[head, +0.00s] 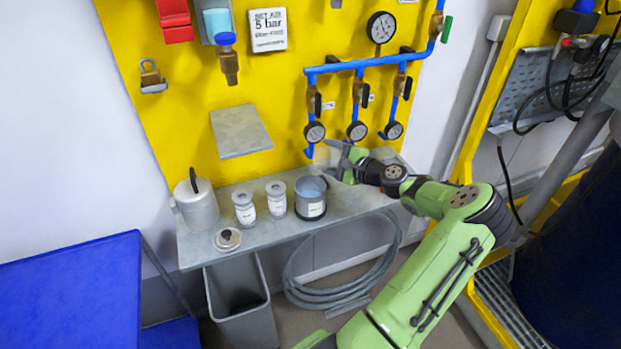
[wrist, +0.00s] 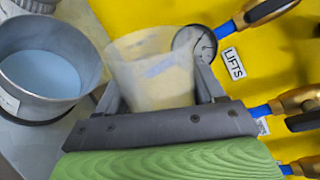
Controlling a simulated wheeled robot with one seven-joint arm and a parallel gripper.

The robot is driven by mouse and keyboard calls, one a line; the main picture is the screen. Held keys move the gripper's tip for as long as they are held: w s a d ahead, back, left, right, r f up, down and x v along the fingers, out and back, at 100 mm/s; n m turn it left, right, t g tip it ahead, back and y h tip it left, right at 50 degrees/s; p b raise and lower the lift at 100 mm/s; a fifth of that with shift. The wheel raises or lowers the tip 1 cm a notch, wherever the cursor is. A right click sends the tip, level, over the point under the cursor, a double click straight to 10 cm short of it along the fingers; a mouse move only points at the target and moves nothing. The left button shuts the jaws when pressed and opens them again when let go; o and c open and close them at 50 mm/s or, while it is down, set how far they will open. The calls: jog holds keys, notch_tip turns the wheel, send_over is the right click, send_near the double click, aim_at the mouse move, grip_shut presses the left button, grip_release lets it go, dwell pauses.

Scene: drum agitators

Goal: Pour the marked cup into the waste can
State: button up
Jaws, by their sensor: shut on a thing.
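In the head view my gripper (head: 343,163) is above the right part of the shelf, and the cup is small and partly hidden there. An open grey can (head: 311,207) with a white label and pale blue contents stands on the shelf, just left of and below my gripper. It also shows in the wrist view (wrist: 25,108), left of the cup, apart from it. Its label is unreadable.
Two lidded jars (head: 244,209), a grey canister (head: 197,206) and a small round lid (head: 227,239) stand on the shelf (head: 350,205). Gauges (head: 357,131) and blue pipes hang behind my gripper. An open grey bin (head: 248,328) stands below.

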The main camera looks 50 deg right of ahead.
jog(key=shift+r+m+p, duration=0.6)
jog(key=shift+r+p, duration=0.1)
jog(key=shift+p, duration=0.5)
jog(key=shift+a+f+m+t+y+p, duration=0.1)
jog(key=shift+f+m+t+y+p, duration=0.25)
jog(key=shift+m+p, duration=0.8)
jog(key=shift+r+m+p, duration=0.25)
jog(key=shift+p, duration=0.45)
jog(key=d+f+m+b, duration=0.1)
jog(key=f+b, duration=0.1)
jog(key=d+f+m+b, duration=0.1)
jog(key=f+m+b, duration=0.1)
jog(key=f, duration=0.1)
jog(key=d+f+m+t+y+b, duration=0.1)
jog(key=f+m+b, duration=0.1)
jog(key=shift+s+d+f, duration=0.2)
jog(key=shift+s+f, duration=0.05)
jog(key=shift+f, duration=0.15)
jog(key=shift+s+d+m+t+b, duration=0.1)
jog(key=shift+d+m+t+b, duration=0.25)
jog(key=shift+m, duration=0.65)
jog(key=shift+d, duration=0.1)
